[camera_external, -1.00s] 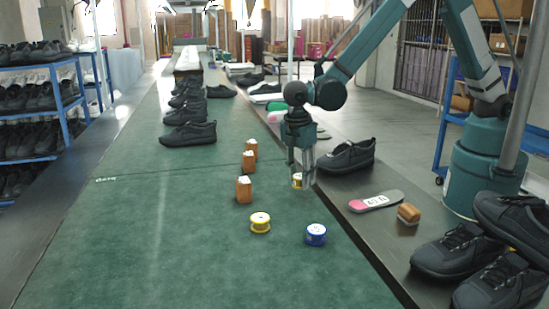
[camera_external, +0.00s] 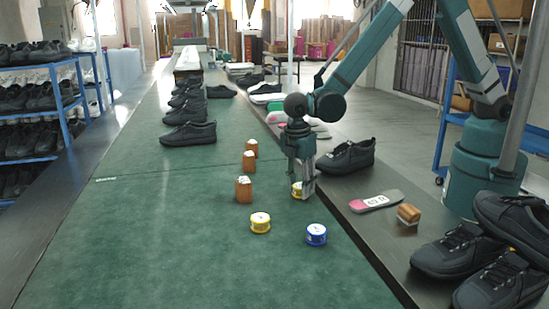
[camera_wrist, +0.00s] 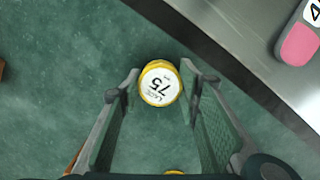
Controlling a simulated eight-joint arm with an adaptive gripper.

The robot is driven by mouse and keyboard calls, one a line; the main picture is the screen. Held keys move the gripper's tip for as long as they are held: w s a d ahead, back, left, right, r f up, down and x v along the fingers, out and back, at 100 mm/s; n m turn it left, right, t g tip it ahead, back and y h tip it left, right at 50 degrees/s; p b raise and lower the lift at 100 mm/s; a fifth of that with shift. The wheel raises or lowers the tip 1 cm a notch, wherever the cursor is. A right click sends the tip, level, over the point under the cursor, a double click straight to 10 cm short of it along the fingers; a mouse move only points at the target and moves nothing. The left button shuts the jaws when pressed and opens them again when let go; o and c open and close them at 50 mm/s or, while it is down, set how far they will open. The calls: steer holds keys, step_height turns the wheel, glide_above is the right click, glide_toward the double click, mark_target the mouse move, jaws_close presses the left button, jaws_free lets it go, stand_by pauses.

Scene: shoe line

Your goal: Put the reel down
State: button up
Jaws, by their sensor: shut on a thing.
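My gripper (camera_external: 303,191) is over the green belt (camera_external: 200,265), near its right edge, with fingers pointing down. It is shut on a yellow reel (camera_external: 297,190), partly hidden by a finger in the external view. A second yellow reel (camera_external: 260,223) and a blue reel (camera_external: 316,234) stand on the belt in front of the gripper.
Several brown blocks with white tops (camera_external: 244,190) stand in a row left of the gripper. A dark shoe (camera_external: 347,157), a pink-ended insole (camera_external: 376,201) and a brown brush-like block (camera_external: 408,214) lie on the dark ledge at right. The belt's left and front are clear.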

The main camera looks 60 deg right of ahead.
mark_target(298, 186)
steer(key=shift+f, duration=0.15)
steer(key=o, duration=0.9)
steer(key=shift+r, duration=0.2)
steer(key=r, duration=0.4)
steer(key=a+r+p, duration=0.1)
steer(key=r, duration=0.7)
steer(key=shift+w+a+p, duration=0.15)
steer(key=shift+a+p, duration=0.05)
steer(key=shift+p, duration=0.15)
